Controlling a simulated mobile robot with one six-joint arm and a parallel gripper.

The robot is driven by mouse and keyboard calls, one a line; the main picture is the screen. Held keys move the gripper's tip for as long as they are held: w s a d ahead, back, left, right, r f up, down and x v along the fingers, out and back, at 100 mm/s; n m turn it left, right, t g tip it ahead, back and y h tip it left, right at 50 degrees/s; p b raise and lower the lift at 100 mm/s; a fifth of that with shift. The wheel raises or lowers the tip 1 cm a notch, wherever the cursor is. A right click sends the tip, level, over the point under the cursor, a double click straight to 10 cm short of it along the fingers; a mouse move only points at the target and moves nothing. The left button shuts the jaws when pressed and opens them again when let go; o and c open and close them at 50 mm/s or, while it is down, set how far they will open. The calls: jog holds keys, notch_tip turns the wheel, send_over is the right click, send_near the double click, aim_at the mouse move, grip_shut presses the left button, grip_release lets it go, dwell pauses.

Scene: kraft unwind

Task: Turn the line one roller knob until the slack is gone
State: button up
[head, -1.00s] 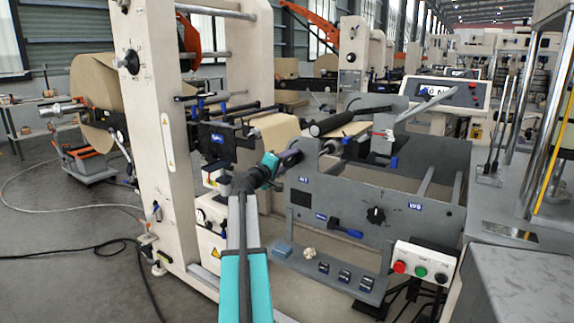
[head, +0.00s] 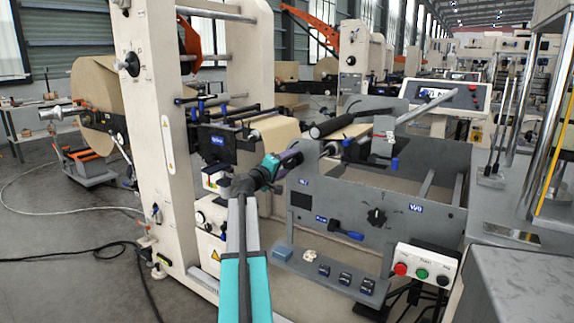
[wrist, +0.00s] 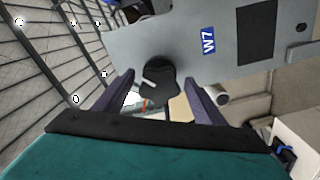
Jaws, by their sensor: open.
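A black lobed knob (wrist: 160,84) with a pale mark sits on the grey panel near a blue W7 label (wrist: 208,40) in the wrist view. My gripper (wrist: 161,79) is open, its two dark fingers apart on either side of the knob in that picture; I cannot tell whether they touch it. In the head view my gripper (head: 301,152) is at the upper left corner of the grey machine frame (head: 345,190) and hides the knob. Brown paper web (head: 277,131) runs over rollers behind it; its slack is hard to judge.
Another black knob (head: 376,217) and a blue-handled lever (head: 345,230) are on the lower panel. A button box (head: 424,268) stands at the front right. A cream upright (head: 165,130) rises left of my arm. Cables lie on the floor at left.

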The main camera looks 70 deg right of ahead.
jog(key=b+v, duration=0.1)
jog(key=v, duration=0.6)
dwell(0.4)
dwell(0.3)
